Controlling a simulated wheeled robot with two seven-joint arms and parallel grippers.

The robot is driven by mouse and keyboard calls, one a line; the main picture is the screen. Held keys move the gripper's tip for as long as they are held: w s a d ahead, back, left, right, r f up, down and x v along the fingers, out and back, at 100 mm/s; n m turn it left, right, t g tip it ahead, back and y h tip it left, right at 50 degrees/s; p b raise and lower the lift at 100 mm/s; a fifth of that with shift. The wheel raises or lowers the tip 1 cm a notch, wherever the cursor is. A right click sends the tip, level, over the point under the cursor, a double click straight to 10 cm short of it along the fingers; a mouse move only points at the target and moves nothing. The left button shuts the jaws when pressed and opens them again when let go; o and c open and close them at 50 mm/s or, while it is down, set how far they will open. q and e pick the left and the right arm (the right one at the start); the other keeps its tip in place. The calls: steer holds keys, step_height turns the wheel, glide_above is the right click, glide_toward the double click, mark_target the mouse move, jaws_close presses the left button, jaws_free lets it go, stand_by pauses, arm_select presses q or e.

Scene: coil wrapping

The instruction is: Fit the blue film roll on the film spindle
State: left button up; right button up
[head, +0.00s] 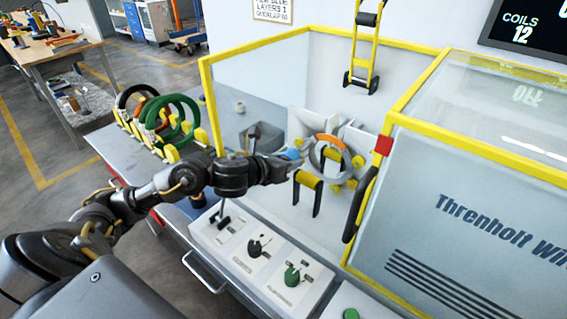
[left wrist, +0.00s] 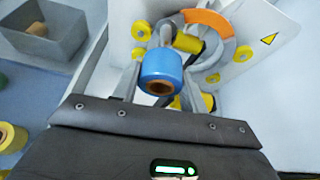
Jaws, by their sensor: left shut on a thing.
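The blue film roll (head: 291,154) is held at the tip of my left gripper (head: 284,160), in front of the wrapping machine's ring. In the left wrist view the blue roll (left wrist: 161,67) sits between the two grey fingers (left wrist: 160,82), its brown core facing the camera. The grey ring (left wrist: 240,55) with an orange section is just behind and to the right of the roll. I cannot make out the film spindle for sure; the roll and fingers cover part of the ring area. My right gripper is in neither view.
Yellow rollers (head: 307,180) stand around the ring. The yellow-framed guard (head: 205,85) and the grey machine cabinet (head: 470,220) border the work area. A control panel (head: 262,255) lies below my left arm. A rack of coils (head: 160,118) stands at left. A grey bin (left wrist: 45,30) is nearby.

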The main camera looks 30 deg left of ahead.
mark_target(299, 149)
arm_select(q)
steer(key=shift+w+d, duration=0.1)
steer(key=shift+w, duration=0.85)
steer(key=shift+w+d+b, duration=0.15)
steer(key=shift+w+b, duration=0.2)
steer(key=shift+w, duration=0.5)
steer(key=shift+w+d, duration=0.15)
steer(key=shift+w, duration=0.85)
steer(key=shift+w, duration=0.15)
steer(key=o, duration=1.1)
steer(key=shift+c, duration=0.2)
